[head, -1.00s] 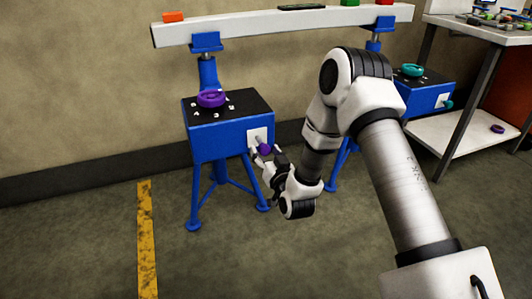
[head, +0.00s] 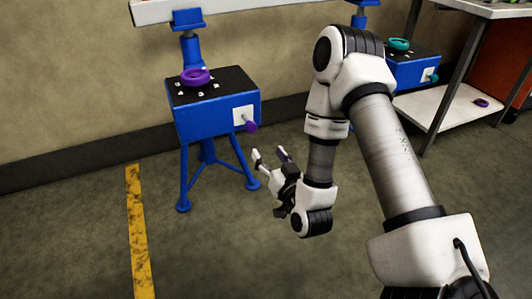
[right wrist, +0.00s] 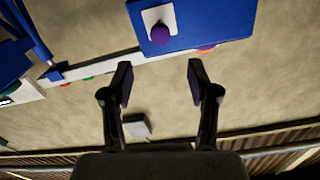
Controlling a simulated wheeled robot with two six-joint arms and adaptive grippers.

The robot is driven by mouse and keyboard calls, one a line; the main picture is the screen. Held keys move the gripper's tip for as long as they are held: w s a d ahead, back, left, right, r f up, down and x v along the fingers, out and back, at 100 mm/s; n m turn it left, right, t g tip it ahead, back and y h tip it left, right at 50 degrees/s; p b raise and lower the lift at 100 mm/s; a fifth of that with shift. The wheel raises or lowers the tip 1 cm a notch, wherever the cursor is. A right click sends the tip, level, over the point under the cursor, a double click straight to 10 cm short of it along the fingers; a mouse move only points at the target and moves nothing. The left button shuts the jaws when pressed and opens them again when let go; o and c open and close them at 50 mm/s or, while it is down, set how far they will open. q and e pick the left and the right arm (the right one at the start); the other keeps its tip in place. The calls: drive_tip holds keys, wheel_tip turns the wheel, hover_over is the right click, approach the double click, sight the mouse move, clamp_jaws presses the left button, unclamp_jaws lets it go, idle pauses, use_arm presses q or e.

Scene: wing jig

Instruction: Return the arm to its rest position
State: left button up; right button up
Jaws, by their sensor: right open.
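My right gripper (head: 270,157) is open and empty in the head view, low in front of the near blue jig stand (head: 212,118). Its fingers point up and left toward the purple knob (head: 251,127) on the stand's white side plate, with a gap between them. In the right wrist view the two open fingers (right wrist: 159,82) have nothing between them, and the purple knob (right wrist: 160,34) lies beyond their tips. My right arm reaches in from the lower right and bends at the elbow. My left gripper is not in view.
A purple ring-shaped handwheel (head: 195,76) sits on the near stand's black top. A second blue stand (head: 413,72) with a teal wheel (head: 398,44) is behind my arm. A white beam (head: 240,6) spans above. A workbench shelf (head: 445,107) stands right. Floor at left is clear.

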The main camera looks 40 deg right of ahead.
drive_tip(key=s+a+f+n+g+y, duration=0.2)
drive_tip(key=s+a+f+g, duration=0.25)
drive_tip(key=f, duration=0.55)
drive_tip(key=s+a+f+n+g+y, duration=0.2)
drive_tip(key=s+a+f+n+g, duration=0.25)
drive_tip(key=f, duration=0.65)
drive_tip(key=s+a+f+m+g, duration=0.1)
drive_tip(key=s+f+g, duration=0.25)
drive_tip(key=s, duration=0.45)
drive_tip(key=s+a+f+m+g, duration=0.1)
drive_tip(key=s+f+g, duration=0.2)
drive_tip(key=s+g, duration=0.35)
wheel_tip(320, 180, up, 27)
drive_tip(key=s+t+p, duration=0.1)
drive_tip(key=s+p, duration=0.1)
drive_tip(key=p, duration=2.5)
drive_tip(key=shift+w+f, duration=0.15)
drive_tip(key=shift+f, duration=0.15)
drive_tip(key=shift+c, duration=0.4)
